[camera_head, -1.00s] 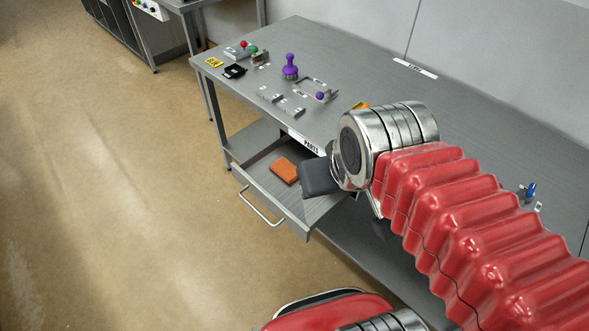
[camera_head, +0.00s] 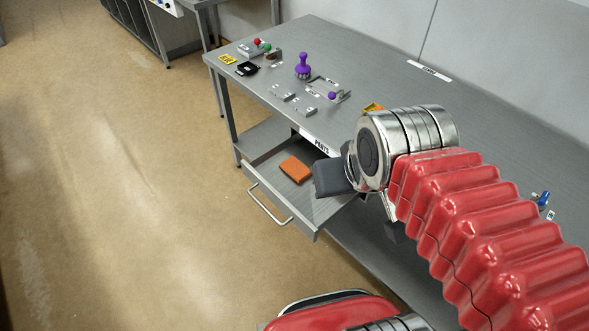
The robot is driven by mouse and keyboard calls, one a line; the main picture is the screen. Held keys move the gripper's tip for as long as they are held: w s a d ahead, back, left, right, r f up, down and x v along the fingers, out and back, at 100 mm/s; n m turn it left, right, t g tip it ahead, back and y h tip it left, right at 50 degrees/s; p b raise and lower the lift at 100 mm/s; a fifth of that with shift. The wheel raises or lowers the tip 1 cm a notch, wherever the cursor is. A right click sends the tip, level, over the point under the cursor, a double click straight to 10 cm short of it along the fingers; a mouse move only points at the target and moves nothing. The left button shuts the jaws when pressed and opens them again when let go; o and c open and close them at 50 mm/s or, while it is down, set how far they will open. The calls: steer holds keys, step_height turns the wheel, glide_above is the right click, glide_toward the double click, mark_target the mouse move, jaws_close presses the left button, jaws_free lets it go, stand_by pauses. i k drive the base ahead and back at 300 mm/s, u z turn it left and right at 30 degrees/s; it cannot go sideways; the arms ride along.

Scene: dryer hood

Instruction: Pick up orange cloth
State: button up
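The orange cloth (camera_head: 296,169) is a small folded block lying in the open drawer (camera_head: 277,196) under the steel table, near the drawer's left side. My arm with its red ribbed sleeve reaches in from the right. A dark grey block-like part at its end, which looks like part of my gripper (camera_head: 332,178), is over the drawer just right of the cloth. They look close, but I cannot tell whether they touch. My fingertips do not show clearly, so their opening is hidden. The cloth appears to rest on the drawer floor.
The steel table (camera_head: 390,80) stands above the drawer, with a purple-knobbed tool (camera_head: 303,66), metal blocks (camera_head: 305,106) and a black item (camera_head: 247,69) on top. The drawer handle (camera_head: 265,206) sticks out at the front. Open floor (camera_head: 110,200) lies to the left.

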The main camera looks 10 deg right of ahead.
mark_target(296, 169)
steer(key=k, duration=1.3)
steer(key=u, duration=0.45)
steer(key=i, duration=0.8)
steer(key=u, duration=0.8)
steer(key=i, duration=2.2)
steer(key=z, duration=0.25)
